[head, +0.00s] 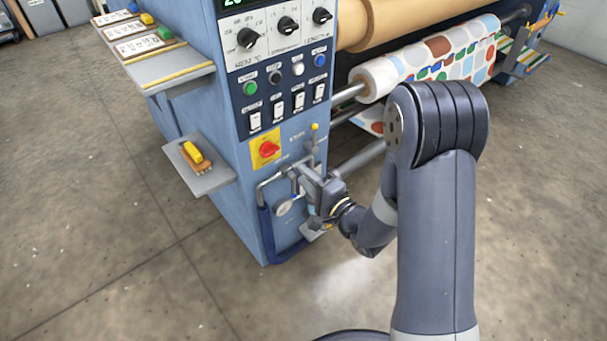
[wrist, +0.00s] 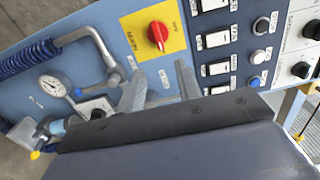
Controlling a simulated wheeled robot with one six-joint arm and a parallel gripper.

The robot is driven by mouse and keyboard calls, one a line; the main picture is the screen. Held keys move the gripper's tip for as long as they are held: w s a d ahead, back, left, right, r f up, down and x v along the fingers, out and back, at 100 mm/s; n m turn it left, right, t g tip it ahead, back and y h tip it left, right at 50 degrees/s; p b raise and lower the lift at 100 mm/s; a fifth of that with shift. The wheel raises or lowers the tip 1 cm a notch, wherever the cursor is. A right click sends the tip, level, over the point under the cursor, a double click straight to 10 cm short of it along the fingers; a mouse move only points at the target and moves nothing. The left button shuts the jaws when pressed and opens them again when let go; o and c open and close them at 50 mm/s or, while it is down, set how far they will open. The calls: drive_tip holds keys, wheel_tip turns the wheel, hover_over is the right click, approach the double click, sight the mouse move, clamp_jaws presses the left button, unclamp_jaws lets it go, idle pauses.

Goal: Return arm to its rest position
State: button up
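My gripper (head: 303,176) is at the front panel of the blue calender press (head: 222,95), below the red rotary switch (head: 266,149) and beside the pipes and gauge. In the wrist view its two fingers (wrist: 161,84) stand apart with nothing seen between them. The red switch on its yellow plate (wrist: 178,32) lies just beyond the fingertips. I cannot tell whether a finger touches the panel. My arm (head: 437,230) reaches from the lower right, bent at the elbow, down to the panel.
A pressure gauge (wrist: 53,86), a bent metal pipe (wrist: 88,38) and a coiled blue hose (wrist: 28,58) are close to the gripper. A small side shelf (head: 206,181) holds a yellow-handled item. A patterned fabric roll (head: 425,58) is behind my arm. The floor at left is clear.

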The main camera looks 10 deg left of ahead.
sight(277, 152)
drive_tip(key=b+x, duration=0.1)
drive_tip(key=x, duration=1)
idle(0.3)
